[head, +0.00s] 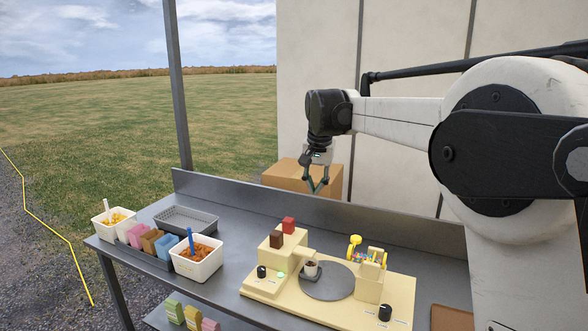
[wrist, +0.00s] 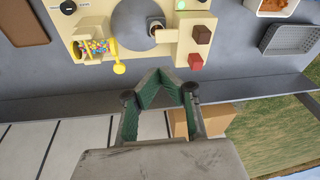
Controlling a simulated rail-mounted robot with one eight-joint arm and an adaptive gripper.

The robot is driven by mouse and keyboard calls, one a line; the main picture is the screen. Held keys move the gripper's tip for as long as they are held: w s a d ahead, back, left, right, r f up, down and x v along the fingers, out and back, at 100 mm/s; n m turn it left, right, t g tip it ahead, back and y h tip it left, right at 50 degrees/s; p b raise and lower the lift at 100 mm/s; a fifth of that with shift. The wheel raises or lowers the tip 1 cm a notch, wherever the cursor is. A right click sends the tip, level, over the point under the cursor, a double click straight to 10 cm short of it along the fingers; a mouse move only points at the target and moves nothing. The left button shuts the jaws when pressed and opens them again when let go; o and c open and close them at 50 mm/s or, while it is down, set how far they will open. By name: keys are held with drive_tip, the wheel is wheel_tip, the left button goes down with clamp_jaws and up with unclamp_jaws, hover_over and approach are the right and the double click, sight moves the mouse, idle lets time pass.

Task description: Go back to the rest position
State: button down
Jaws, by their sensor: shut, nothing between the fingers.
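My gripper (head: 316,187) hangs above the back edge of the metal counter (head: 225,260), in front of a cardboard box. It is shut and empty, its fingertips meeting in the wrist view (wrist: 158,75). The cream sweets machine (head: 270,285) stands on the counter below and in front of it, apart from the gripper. A small cup (head: 311,268) with dark contents sits at the edge of the round grey plate (head: 340,284), under the machine's spout.
Two white tubs (head: 198,262) and several coloured packets (head: 150,241) stand at the left beside a grey basket (head: 186,219). The cardboard box (head: 290,173) is behind the counter's raised back edge. A brown tray (head: 452,319) lies at the right. The air around the gripper looks clear.

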drive_tip(key=s+d+n+t+b, duration=0.15)
drive_tip(key=s+d, duration=0.35)
drive_tip(key=s, duration=0.5)
drive_tip(key=s+d+t+b, duration=0.15)
drive_tip(key=s+d, duration=0.25)
drive_tip(key=s, duration=0.7)
drive_tip(key=s+d+f+n+b, duration=0.1)
drive_tip(key=s+d+f+b, duration=0.1)
drive_tip(key=s+f, duration=0.6)
drive_tip(key=s+d+f+t+b, duration=0.1)
drive_tip(key=s+d+f+b, duration=0.1)
drive_tip(key=s+f, duration=0.6)
drive_tip(key=s+d, duration=0.1)
drive_tip(key=s, duration=0.4)
drive_tip(key=shift+f+n+t, duration=0.3)
drive_tip(key=shift+n, duration=0.05)
drive_tip(key=c, duration=2.4)
unclamp_jaws()
drive_tip(key=shift+d, duration=0.1)
drive_tip(key=shift+c, duration=0.2)
